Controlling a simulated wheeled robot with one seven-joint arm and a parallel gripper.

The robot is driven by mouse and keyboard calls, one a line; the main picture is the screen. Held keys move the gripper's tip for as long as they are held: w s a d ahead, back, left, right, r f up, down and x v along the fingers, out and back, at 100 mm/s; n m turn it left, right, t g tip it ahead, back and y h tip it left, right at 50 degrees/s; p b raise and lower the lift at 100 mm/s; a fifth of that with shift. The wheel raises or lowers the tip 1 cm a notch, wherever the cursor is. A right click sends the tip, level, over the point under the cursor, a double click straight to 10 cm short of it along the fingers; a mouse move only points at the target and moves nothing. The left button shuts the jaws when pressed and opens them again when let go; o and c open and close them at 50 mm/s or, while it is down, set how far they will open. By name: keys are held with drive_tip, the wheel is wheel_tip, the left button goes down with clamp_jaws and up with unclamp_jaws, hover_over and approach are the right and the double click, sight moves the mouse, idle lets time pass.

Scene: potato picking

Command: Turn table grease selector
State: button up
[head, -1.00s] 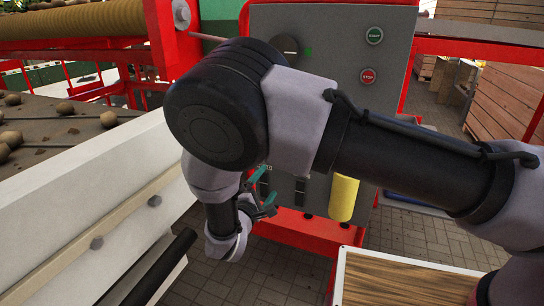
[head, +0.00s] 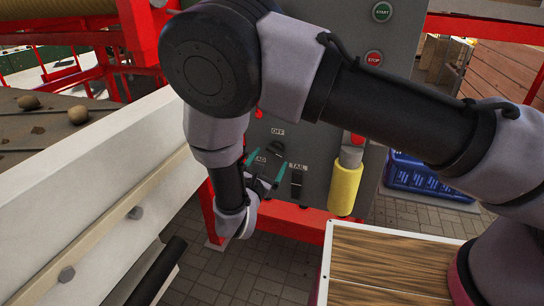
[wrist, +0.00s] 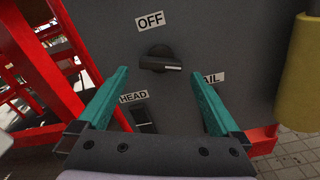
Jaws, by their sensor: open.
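The selector is a black rotary knob (wrist: 160,60) on the grey control panel (head: 320,110). It sits below an OFF label (wrist: 150,21), with a HEAD label (wrist: 133,97) at lower left and a partly hidden TAIL label (wrist: 211,78) at right. In the wrist view the knob's pale line points right, toward TAIL. The knob also shows in the head view (head: 277,148). My gripper (wrist: 160,82) has two teal fingers, open and apart, with the knob ahead between them. It appears empty. In the head view my gripper (head: 265,166) is at the panel's lower part, partly behind my arm.
A green START button (head: 382,12) and a red STOP button (head: 373,58) are higher on the panel. A yellow cylinder (head: 345,188) hangs at right of the selector. A white conveyor side (head: 80,180) is at left. A wood-topped box (head: 390,265) stands in front.

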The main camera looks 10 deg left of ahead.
drive_tip(key=shift+w+d, duration=0.15)
drive_tip(key=shift+w, duration=1.35)
drive_tip(key=c, duration=1.3)
drive_tip(key=shift+m, duration=1.5)
drive_tip(key=o, duration=1.3)
drive_tip(key=s+a, duration=0.1)
drive_tip(key=s, duration=1)
